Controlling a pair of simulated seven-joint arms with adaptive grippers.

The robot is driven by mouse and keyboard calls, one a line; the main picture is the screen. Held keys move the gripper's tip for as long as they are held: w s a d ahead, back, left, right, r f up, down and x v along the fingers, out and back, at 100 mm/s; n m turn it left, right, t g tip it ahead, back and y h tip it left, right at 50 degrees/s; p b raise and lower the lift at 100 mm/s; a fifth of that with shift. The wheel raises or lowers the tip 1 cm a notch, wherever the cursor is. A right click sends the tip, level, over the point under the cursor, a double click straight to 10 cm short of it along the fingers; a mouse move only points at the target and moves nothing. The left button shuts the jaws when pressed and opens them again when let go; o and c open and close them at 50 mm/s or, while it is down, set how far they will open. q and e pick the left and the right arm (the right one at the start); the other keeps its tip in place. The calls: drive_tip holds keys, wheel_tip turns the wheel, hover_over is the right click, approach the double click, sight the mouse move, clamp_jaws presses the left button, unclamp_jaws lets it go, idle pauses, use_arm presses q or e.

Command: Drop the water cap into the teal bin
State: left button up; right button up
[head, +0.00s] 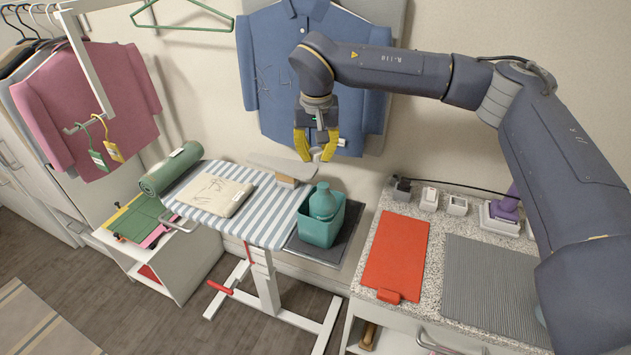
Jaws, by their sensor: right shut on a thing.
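My right gripper (316,152) hangs above the end of the striped ironing board, its yellow fingers pointing down. It is shut on the water cap (317,155), a small pale grey piece seen between the fingertips. The teal bin (320,232) stands below the gripper, at the right end of the board, on a dark mat. A teal bottle (322,203) stands upright in the bin and fills much of its opening. The gripper is well above the bin's rim, with a clear gap. My left gripper is not in view.
A speckled counter (435,225) with a red board (397,250) lies right of the bin. A blue shirt (285,60) hangs behind.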

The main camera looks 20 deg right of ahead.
sight(315, 154)
wheel_tip(315, 154, down, 9)
idle(0.7)
drive_tip(key=shift+f, duration=0.65)
drive_tip(key=o, duration=0.7)
drive_tip(key=shift+c, duration=0.2)
drive_tip(key=r, duration=0.4)
drive_tip(key=s+r, duration=0.1)
drive_tip(key=r, duration=0.8)
drive_tip(key=shift+s+a, duration=0.2)
drive_tip(key=shift+s, duration=0.15)
drive_tip(key=shift+a, duration=0.1)
